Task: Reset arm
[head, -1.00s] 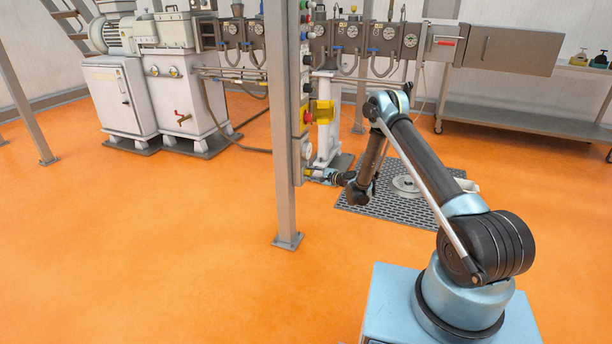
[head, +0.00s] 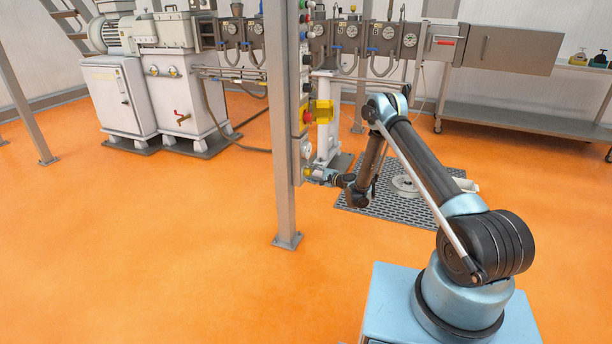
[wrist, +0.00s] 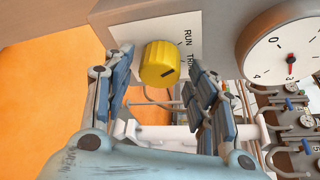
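My gripper (head: 318,175) is at the control panel (head: 307,90) on the grey post. In the wrist view its two fingers (wrist: 161,72) are open and apart. A yellow knob (wrist: 158,64) with a dark pointer mark shows between and beyond the fingertips, on a white plate lettered "RUN" and another partly hidden word. I see no clear contact between the fingers and the knob. In the head view a small yellow spot at the gripper's tip appears to be this knob (head: 307,172). My arm reaches left from its blue base, bent at the elbow.
The grey post (head: 286,210) stands close to my gripper. A yellow box with a red button (head: 320,111) sticks out above it. A round gauge (wrist: 285,58) is at the right in the wrist view. The orange floor (head: 150,250) is open at left.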

